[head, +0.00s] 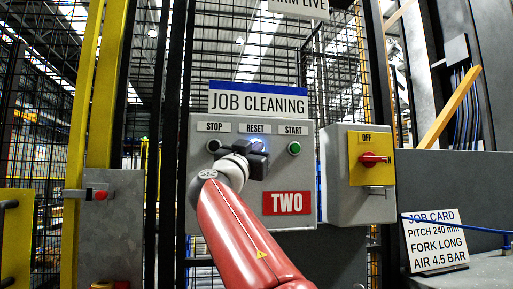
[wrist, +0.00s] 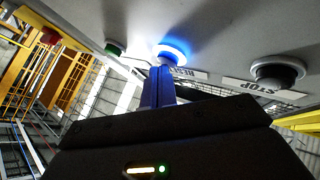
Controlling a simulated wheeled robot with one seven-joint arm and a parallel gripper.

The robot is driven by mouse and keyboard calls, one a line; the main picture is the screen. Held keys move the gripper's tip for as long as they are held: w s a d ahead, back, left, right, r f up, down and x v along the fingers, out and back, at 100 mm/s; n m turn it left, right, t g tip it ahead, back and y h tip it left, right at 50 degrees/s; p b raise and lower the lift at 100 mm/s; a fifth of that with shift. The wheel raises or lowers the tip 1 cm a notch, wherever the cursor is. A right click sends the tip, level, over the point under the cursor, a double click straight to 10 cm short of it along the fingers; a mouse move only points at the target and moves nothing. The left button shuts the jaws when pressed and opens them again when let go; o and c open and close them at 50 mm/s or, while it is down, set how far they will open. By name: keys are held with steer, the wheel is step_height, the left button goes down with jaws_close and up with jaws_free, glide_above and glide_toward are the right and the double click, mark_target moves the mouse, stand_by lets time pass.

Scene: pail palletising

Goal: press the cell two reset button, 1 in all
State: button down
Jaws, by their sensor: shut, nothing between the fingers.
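The cell two control box (head: 240,204) is grey, with a red TWO plate (head: 287,203) at its lower right. Its reset button (head: 259,143) glows blue under the RESET label, partly hidden behind my gripper (head: 260,158). In the wrist view the lit reset button (wrist: 170,53) shows a bright ring. My gripper's blue fingers (wrist: 160,70) are together and empty, with their tips at the near edge of that button. I cannot tell whether they touch it.
A black stop button (head: 213,145) sits left of reset and a green start button (head: 294,148) right. In the wrist view stop (wrist: 277,72) is right and start (wrist: 115,47) left. A grey box with a red rotary switch (head: 372,160) stands to the right. Mesh fencing is behind.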

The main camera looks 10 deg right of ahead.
steer(key=shift+w, duration=0.25)
stand_by(0.5)
steer(key=shift+s+b, duration=0.7)
steer(key=shift+s, duration=0.2)
steer(key=shift+s+b, duration=1.65)
steer(key=shift+s, duration=0.85)
